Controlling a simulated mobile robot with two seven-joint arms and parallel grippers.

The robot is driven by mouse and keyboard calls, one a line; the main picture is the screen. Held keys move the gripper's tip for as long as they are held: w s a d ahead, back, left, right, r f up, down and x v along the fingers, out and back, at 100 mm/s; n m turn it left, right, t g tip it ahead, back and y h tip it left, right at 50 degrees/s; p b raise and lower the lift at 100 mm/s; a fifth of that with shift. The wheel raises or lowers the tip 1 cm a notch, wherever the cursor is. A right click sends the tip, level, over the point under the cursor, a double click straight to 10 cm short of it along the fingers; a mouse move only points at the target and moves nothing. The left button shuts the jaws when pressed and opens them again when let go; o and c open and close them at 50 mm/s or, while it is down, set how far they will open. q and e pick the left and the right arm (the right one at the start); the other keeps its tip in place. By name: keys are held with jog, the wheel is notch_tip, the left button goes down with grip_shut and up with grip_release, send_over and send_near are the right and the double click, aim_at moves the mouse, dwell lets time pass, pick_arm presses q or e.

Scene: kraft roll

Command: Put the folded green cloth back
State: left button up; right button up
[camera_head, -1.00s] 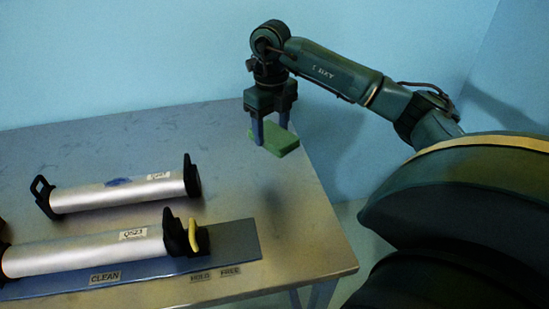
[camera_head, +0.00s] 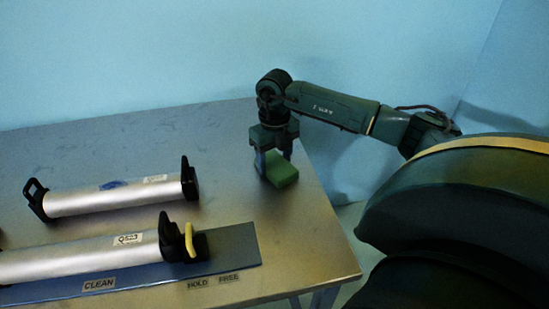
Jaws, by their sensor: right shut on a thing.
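The folded green cloth (camera_head: 282,174) is a small green block at the right part of the metal table (camera_head: 228,140). My right gripper (camera_head: 272,170) points down and is shut on the cloth. The cloth is at or just above the table top; I cannot tell whether it touches. My left gripper is not in view.
A silver roll (camera_head: 110,197) with black end brackets lies at the back left. Another roll (camera_head: 90,257) with a yellow handle (camera_head: 190,240) lies in front on a blue-grey mat (camera_head: 232,246) labelled CLEAN, HOLD and FREE.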

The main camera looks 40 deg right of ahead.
aim_at(274, 162)
jog(key=o, duration=0.9)
jog(key=shift+f, duration=0.1)
jog(key=shift+o, duration=0.2)
notch_tip(274, 162, up, 12)
jog(key=shift+r, duration=0.2)
